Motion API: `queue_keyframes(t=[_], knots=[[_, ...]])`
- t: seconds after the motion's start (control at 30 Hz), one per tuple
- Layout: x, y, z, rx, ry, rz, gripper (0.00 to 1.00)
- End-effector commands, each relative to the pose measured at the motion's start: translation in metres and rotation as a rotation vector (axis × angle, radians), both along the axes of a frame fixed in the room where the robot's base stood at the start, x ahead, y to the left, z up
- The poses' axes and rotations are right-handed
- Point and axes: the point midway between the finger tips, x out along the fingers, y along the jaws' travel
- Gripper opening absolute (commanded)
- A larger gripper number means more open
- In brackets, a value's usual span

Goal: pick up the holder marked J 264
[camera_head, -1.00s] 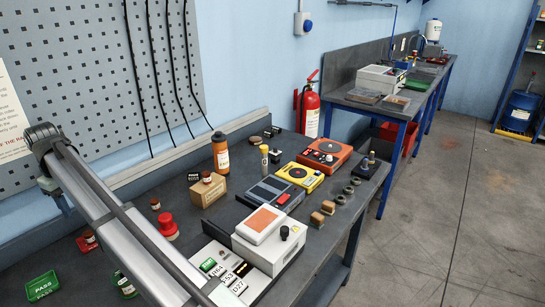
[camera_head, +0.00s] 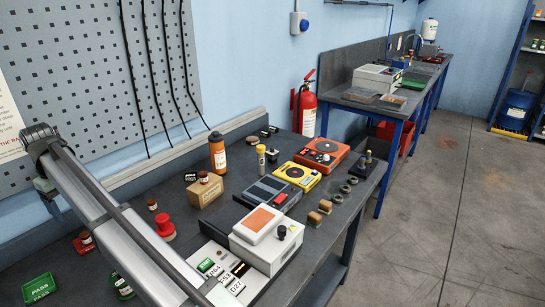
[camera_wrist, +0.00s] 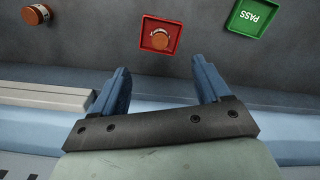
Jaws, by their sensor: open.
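A white block with small label cards stands at the bottom middle of the head view, partly behind my arm. One card appears to read J 264 (camera_head: 216,270); beside it are cards that look like I53 and D27 (camera_head: 236,287). A green piece (camera_head: 206,265) sits behind the J 264 card. The lettering is small, and the holder's full shape is hard to make out. My gripper (camera_wrist: 160,66) is open and empty in the wrist view, its two blue fingers apart. None of these cards show in the wrist view. The gripper cannot be made out in the head view.
The wrist view shows a red tray (camera_wrist: 174,47) bearing a brown-capped jar, a green PASS tray (camera_wrist: 239,26) and another jar (camera_wrist: 36,14). A white instrument with an orange panel (camera_head: 267,250) adjoins the label cards. A red button (camera_head: 165,228) stands left of them.

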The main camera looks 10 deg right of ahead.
Motion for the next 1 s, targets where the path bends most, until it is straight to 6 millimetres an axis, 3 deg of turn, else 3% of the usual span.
queue_keyframes(t=[0.27, 0.37, 0.7, 1.0], knots=[[0.000, 0.000, 0.001, 0.000, 0.000, 0.000, 0.80], [0.001, 0.001, 0.010, 0.001, 0.000, 0.000, 0.80], [0.004, -0.001, 0.087, 0.002, -0.001, -0.002, 0.80], [0.072, -0.060, 0.081, 0.045, 0.003, -0.026, 0.80]])
